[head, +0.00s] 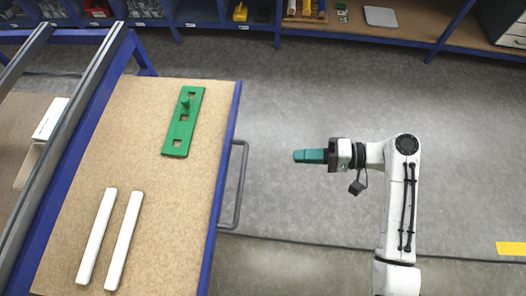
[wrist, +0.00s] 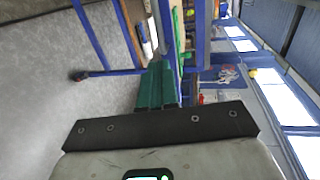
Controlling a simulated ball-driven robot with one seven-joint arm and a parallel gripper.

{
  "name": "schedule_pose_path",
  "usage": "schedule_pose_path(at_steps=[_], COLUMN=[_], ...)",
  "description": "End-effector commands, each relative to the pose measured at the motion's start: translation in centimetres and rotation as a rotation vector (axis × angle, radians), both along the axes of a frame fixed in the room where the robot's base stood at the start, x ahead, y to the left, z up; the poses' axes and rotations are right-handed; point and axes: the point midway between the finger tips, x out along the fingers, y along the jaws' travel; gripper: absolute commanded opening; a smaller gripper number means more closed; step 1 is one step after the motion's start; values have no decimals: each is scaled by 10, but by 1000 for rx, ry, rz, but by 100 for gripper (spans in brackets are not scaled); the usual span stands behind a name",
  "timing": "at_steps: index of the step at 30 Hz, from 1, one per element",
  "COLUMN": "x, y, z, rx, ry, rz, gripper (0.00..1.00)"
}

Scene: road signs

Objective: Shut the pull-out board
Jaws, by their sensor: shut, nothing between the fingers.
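The pull-out board (head: 165,215) is a tan panel with a blue front edge, drawn out of a blue frame at the left of the head view. A grey bar handle (head: 241,186) sticks out from its front edge. My gripper (head: 297,156) has teal fingers that are shut and empty. It is right of the handle, apart from it, and points left towards the board. In the wrist view the teal fingers (wrist: 158,84) also show closed together, with the board seen edge-on beyond them.
On the board lie a green slotted plate (head: 183,121) with a peg and two white bars (head: 124,241). Blue shelving (head: 230,24) with bins runs along the back. The grey floor (head: 290,90) around my gripper is clear.

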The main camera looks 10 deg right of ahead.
Motion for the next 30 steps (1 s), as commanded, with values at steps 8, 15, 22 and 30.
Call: schedule_pose_path(at_steps=[8,15,22,30], x=[17,31,37,38], y=[53,90,105,107], z=[-10,-18,-23,-24], rx=[-1,-2,-3,-3], ry=[2,2,0,0], rz=[6,5,2,1], gripper=[0,0,0,0])
